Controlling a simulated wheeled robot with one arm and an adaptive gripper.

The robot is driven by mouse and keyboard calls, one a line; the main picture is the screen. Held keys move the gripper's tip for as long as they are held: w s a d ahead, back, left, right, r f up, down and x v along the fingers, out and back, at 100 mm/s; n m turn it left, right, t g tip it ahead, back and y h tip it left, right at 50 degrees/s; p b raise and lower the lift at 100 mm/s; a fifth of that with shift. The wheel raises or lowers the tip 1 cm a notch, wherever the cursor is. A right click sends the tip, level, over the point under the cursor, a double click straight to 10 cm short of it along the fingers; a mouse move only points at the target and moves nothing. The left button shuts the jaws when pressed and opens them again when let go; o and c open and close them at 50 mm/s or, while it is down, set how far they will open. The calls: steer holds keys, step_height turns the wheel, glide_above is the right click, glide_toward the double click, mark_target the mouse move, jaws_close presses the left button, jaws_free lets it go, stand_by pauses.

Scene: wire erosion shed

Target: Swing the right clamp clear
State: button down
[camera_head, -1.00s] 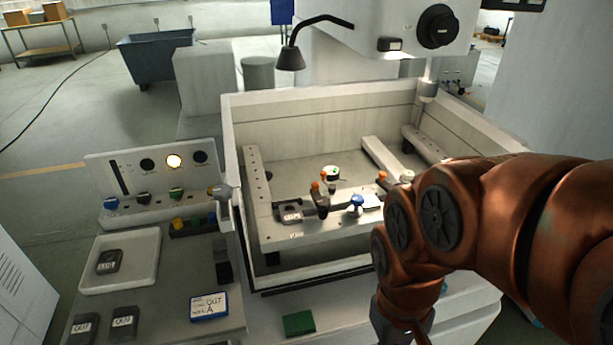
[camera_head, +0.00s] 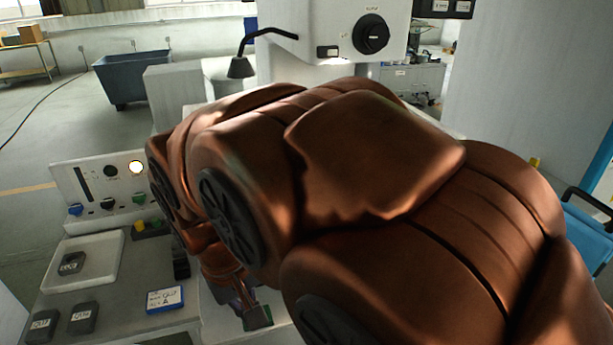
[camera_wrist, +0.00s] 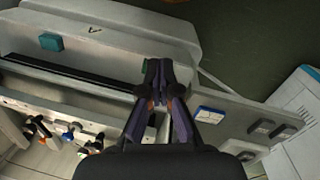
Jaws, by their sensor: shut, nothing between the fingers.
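The work tank is almost wholly hidden behind my arm in the head view. In the wrist view its front edge shows, and inside it at lower left the right clamp (camera_wrist: 38,128) appears small and dark with an orange knob. A blue knob (camera_wrist: 68,134) and the left clamp (camera_wrist: 94,146) are beside it. I cannot tell the right clamp's exact swing position. My gripper (camera_wrist: 157,68) is shut and empty, outside the tank over the front ledge, apart from both clamps. It also shows low in the head view (camera_head: 248,302).
A blue-framed sign (camera_head: 165,299), a white tray (camera_head: 107,248) and dark labelled blocks (camera_head: 83,317) are on the left bench. A control panel (camera_head: 95,184) stands behind them. A lamp (camera_head: 241,68) hangs behind my arm.

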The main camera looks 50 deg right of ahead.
steer(key=w+d+m+h+b, duration=0.3)
steer(key=w+d+m, duration=0.35)
steer(key=d, duration=0.75)
steer(key=w+d+m+h+b, duration=0.2)
steer(key=w+d+m+b, duration=0.25)
steer(key=w+d, duration=0.6)
steer(key=w+d+m+h+b, duration=0.25)
steer(key=w+d+m, duration=0.3)
steer(key=d, duration=1.15)
steer(key=shift+g+h, duration=0.25)
steer(key=shift+g, duration=0.05)
steer(key=p+x, duration=0.1)
steer(key=x, duration=0.2)
steer(key=p+x, duration=0.1)
steer(key=x, duration=0.2)
steer(key=p+x, duration=0.1)
steer(key=x, duration=0.1)
steer(key=shift+s+d+f, duration=0.15)
steer(key=shift+s+d, duration=0.2)
steer(key=shift+s, duration=0.1)
steer(key=shift+s+d+f+p, duration=0.1)
steer(key=shift+s+d+p, duration=0.15)
steer(key=shift+d+p, duration=0.65)
steer(key=shift+s+d+f, duration=0.1)
steer(key=shift+d+f, duration=0.15)
steer(key=shift+d, duration=0.7)
steer(key=shift+f, duration=0.1)
